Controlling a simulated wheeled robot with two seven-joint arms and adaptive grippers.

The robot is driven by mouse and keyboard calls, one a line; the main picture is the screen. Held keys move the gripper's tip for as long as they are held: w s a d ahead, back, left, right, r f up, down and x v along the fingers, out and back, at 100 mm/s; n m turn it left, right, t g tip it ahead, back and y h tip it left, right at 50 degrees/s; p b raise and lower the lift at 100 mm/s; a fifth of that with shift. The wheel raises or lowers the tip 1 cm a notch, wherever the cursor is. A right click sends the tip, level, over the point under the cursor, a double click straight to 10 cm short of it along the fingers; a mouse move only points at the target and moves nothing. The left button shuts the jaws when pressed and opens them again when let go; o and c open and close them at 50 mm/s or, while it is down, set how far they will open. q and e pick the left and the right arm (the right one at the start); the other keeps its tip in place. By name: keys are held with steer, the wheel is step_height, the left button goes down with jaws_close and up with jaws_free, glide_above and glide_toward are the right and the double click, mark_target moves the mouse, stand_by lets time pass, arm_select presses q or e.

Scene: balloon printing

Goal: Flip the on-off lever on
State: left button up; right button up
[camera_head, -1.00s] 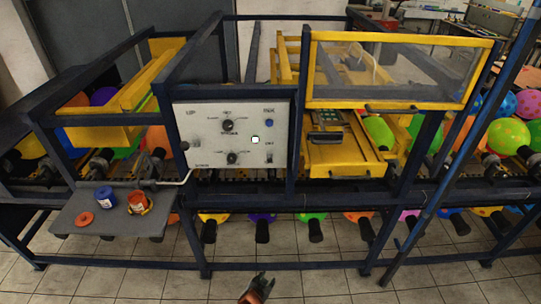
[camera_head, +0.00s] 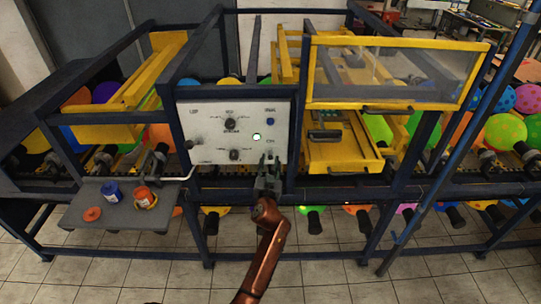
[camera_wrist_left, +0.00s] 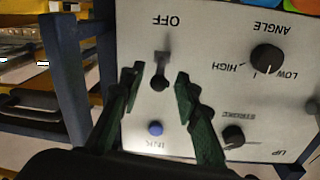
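The on-off lever (camera_wrist_left: 159,78) is a small dark lever on the white control panel (camera_head: 205,110); the wrist view shows the panel upside down. The word OFF is printed above the lever in that view, and its dark knob lies on the side away from that word. I cannot tell its setting for sure. My left gripper (camera_head: 270,160) is at the panel's lower right in the head view and hides the lever there. In the wrist view the left gripper (camera_wrist_left: 160,74) is open, its green-black fingers apart on either side of the lever. My right gripper is out of view.
A blue INK button (camera_wrist_left: 155,128) and dark dials, including the ANGLE dial (camera_wrist_left: 266,59), are on the same panel. A dark blue frame post (camera_wrist_left: 66,75) stands beside the panel. A grey shelf (camera_head: 75,215) holds a blue jar (camera_head: 113,193) and an orange jar (camera_head: 144,196).

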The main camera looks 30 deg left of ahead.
mark_target(271, 156)
arm_select(q)
steer(key=shift+x, duration=1.85)
steer(key=shift+c, duration=0.5)
jaws_close()
